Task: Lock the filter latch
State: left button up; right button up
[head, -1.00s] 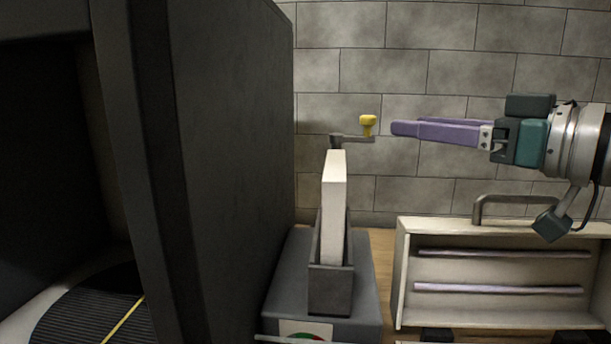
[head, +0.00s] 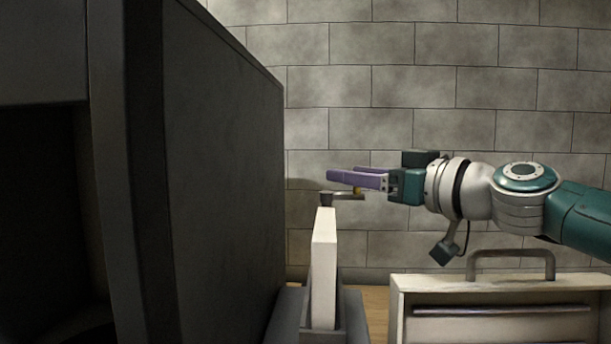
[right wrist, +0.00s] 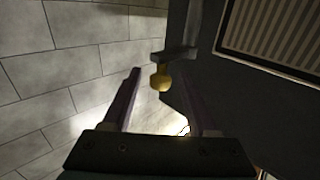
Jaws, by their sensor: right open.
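The filter latch is a dark crank arm (head: 345,196) with a yellow knob, above the tall white filter panel (head: 323,265). The panel stands upright in a dark grey holder (head: 344,318). My right gripper (head: 332,174) has purple fingers that point left and is open at the latch. Its fingers hide most of the knob in the head view. In the right wrist view the yellow knob (right wrist: 160,80) lies between the two open fingers, near their tips, with the dark arm (right wrist: 175,54) behind it. I cannot tell whether a finger touches it. My left gripper is not in view.
A large dark cabinet (head: 215,170) fills the left, close to the filter holder. A cream case (head: 470,283) with a metal handle (head: 511,254) stands at the lower right, below my right arm. A grey block wall (head: 450,90) is behind.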

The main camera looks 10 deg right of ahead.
grip_shut()
dwell(0.5)
